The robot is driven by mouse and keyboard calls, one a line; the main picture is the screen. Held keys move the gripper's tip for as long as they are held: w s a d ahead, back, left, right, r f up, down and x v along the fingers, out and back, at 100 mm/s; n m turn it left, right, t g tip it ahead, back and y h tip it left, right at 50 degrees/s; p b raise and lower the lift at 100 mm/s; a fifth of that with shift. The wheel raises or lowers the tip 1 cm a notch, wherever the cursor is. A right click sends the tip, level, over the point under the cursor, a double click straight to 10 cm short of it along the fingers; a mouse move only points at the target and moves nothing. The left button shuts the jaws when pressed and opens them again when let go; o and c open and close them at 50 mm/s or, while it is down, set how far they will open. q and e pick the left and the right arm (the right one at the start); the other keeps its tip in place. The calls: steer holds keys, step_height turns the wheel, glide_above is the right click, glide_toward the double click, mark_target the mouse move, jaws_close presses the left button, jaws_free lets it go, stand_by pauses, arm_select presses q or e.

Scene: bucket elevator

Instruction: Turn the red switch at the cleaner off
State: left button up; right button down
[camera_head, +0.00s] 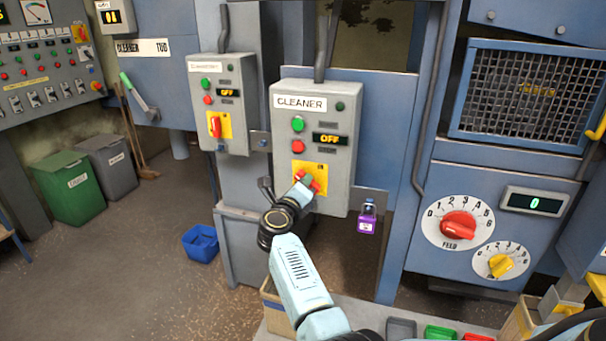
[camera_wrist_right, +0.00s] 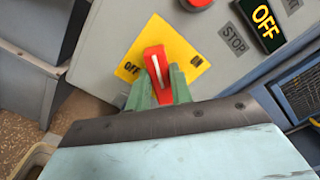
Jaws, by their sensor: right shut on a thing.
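The cleaner box is a grey panel (camera_head: 285,150) labelled CLEANER, with a green and a red button and a display reading OFF. Its red switch (camera_head: 310,182) sits on a yellow plate (camera_head: 317,204) low on the box. My right gripper (camera_head: 302,186) is at the switch and covers part of it. In the right wrist view, the green fingers (camera_wrist_right: 163,88) are shut on the red switch (camera_wrist_right: 154,62), one on each side. The switch's white line runs nearly upright in that picture, between the OFF and ON marks. My left gripper is out of view.
A smaller grey box (camera_head: 228,122) with its own red switch stands to the left. A purple padlock (camera_head: 367,219) hangs at the cleaner box's lower right. The feed dial (camera_head: 458,225) is farther right. A blue bin (camera_head: 201,243) stands on the floor.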

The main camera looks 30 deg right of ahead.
steer(key=shift+f+n+p, duration=0.15)
steer(key=shift+n+p, duration=1.1)
steer(key=shift+n, duration=0.6)
steer(key=shift+f+n+p, duration=0.1)
steer(key=shift+n+p, duration=1.1)
steer(key=shift+n, duration=0.65)
steer(key=c, duration=1.2)
jaws_free()
steer(key=shift+c, duration=0.2)
